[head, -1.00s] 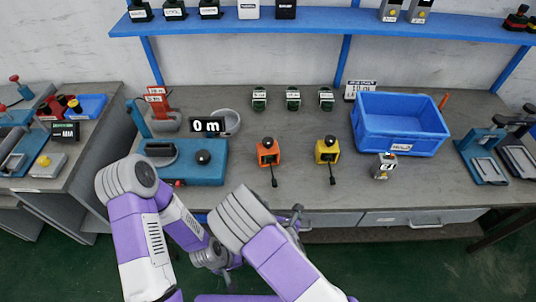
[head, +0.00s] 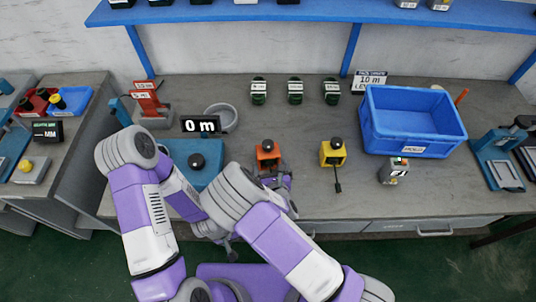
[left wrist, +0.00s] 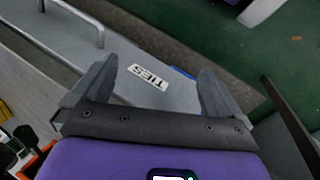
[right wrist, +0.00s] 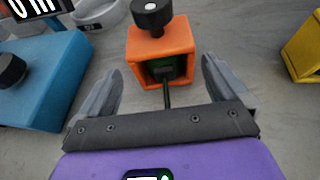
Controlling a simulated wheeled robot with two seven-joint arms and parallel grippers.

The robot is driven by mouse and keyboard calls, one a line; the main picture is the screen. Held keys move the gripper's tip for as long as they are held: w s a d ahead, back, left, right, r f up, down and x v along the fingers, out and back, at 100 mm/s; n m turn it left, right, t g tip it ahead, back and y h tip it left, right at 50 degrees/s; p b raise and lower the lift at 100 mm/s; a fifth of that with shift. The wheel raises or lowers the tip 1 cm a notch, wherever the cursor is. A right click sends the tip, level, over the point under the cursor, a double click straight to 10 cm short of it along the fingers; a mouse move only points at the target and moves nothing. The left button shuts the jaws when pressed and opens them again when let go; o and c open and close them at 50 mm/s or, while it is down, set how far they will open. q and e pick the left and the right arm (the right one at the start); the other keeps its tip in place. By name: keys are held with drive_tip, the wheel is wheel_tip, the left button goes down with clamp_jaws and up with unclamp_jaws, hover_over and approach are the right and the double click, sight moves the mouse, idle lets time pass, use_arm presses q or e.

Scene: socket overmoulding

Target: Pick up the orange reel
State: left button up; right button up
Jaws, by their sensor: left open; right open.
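The orange reel (head: 266,151) stands on the workbench, an orange box-shaped housing with a black knob on top. In the right wrist view the orange reel (right wrist: 146,44) is just ahead, with a dark cable hanging from its open front between my fingers. My right gripper (right wrist: 161,66) is open, its fingers pointing at the reel, one toward each side; I see no grip on it. In the head view my right gripper (head: 275,176) is at the reel's near side. My left gripper (left wrist: 158,70) is open and empty, low in front of the bench's drawers.
A yellow reel (head: 333,153) stands to the right. A blue machine (head: 203,172) and the 0 m display (head: 201,125) are to the left. A blue bin (head: 410,124), a small grey device (head: 394,172) and several green-black parts (head: 295,91) are on the bench (head: 300,125).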

sight(269, 159)
drive_tip(key=x, duration=0.4)
drive_tip(key=shift+w+d+f, duration=0.1)
drive_tip(key=shift+w, duration=0.3)
drive_tip(key=c, duration=0.9)
wheel_tip(269, 159, up, 10)
drive_tip(key=shift+r+p, duration=0.1)
drive_tip(key=shift+p, duration=0.75)
drive_tip(key=o, duration=0.7)
drive_tip(key=c, duration=0.5)
drive_tip(key=shift+o, duration=0.2)
drive_tip(key=shift+f+b, duration=4.05)
drive_tip(key=shift+f, duration=0.8)
